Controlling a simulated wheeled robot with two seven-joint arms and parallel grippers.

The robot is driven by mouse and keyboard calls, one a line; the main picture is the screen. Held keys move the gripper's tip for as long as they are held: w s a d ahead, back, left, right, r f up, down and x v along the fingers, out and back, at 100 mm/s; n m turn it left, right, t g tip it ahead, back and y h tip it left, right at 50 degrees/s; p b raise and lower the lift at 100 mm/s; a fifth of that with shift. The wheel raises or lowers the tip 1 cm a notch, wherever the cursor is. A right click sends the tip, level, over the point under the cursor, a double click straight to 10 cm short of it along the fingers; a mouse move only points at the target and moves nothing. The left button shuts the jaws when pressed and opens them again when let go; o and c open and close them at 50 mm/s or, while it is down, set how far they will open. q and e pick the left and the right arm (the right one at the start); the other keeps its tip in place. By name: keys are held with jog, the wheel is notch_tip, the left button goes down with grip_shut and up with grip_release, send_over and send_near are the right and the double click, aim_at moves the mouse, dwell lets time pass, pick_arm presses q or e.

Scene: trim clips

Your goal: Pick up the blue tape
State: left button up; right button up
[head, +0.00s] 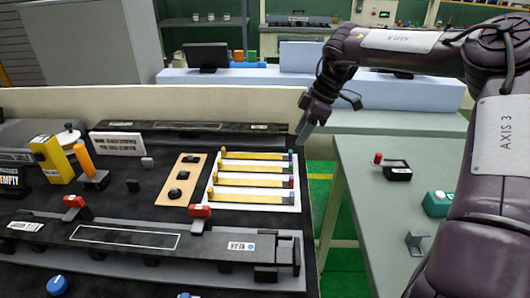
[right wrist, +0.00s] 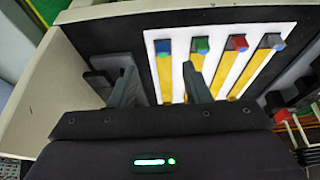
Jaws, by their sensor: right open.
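A white board (head: 250,162) with several parallel yellow strips lies on the black worktop; it also shows in the right wrist view (right wrist: 219,48). Each strip has a small coloured end block. Which strip is the blue tape I cannot tell for sure. My right gripper (head: 304,126) hangs beyond the board's far right corner, open and empty. In the wrist view its fingers (right wrist: 160,84) appear either side of the blue-ended strip, apparently above it. My left gripper is not in view.
A tan panel with black knobs (head: 182,175) lies left of the board. A long dark fixture (head: 150,243) with red clamps lies in front. A raised pale edge (head: 200,100) runs behind. A grey-green table (head: 380,210) stands right, across a gap.

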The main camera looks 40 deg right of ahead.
aim_at(291, 151)
jog(key=x, duration=0.6)
jog(key=shift+s+a, duration=0.1)
jog(key=shift+a, duration=0.05)
grip_shut()
jog(key=shift+r, duration=0.15)
